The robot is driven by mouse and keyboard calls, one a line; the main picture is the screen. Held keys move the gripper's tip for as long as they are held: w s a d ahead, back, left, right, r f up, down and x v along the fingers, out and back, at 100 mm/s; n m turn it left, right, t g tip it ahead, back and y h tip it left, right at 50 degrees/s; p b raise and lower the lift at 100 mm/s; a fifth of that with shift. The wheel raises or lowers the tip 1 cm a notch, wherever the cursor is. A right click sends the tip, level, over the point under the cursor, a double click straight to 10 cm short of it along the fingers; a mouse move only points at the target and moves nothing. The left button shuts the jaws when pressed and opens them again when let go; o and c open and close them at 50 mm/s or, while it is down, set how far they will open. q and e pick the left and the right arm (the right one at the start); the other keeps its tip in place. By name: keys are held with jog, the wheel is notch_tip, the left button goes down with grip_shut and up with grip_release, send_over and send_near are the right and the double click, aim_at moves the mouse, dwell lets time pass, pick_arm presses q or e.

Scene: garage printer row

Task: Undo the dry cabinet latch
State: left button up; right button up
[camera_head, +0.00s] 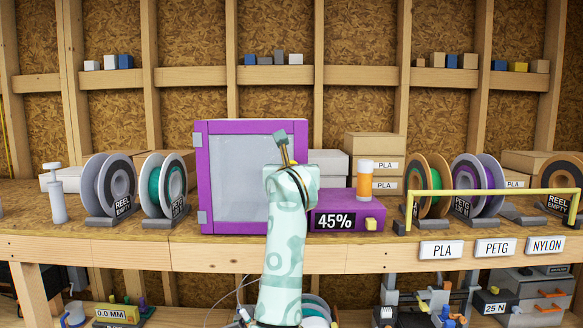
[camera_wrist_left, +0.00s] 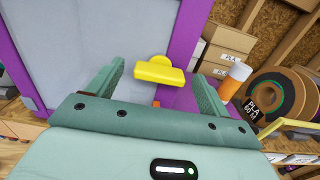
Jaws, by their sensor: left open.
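The dry cabinet (camera_head: 250,129) has a purple frame and a pale see-through door, which looks closed in the head view. Its yellow latch (camera_wrist_left: 158,71) shows in the left wrist view at the door's purple right edge. My left gripper (camera_wrist_left: 159,75) is open, with one green finger on each side of the latch in the picture. I cannot tell whether the fingers touch it or how far ahead of them it is. In the head view my left arm covers the latch and the fingertips. My right gripper is not in view.
Right of the cabinet stand a purple unit (camera_head: 345,212) reading 45% and an orange bottle (camera_head: 364,180). Boxes (camera_head: 375,150) are stacked behind. Spools (camera_head: 160,184) stand left of the cabinet, more at right (camera_head: 477,185). A yellow rail (camera_head: 490,193) runs above the bench's right front.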

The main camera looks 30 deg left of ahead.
pick_arm(q)
jog(key=c, duration=1)
jog(key=n+b, duration=0.8)
jog(key=n, duration=0.1)
jog(key=n+b, duration=0.7)
jog(key=n, duration=0.2)
jog(key=shift+s+a+f+b, duration=0.1)
jog(key=shift+f+b, duration=0.1)
jog(key=shift+b, duration=0.2)
jog(key=o, duration=1)
jog(key=shift+s, duration=0.1)
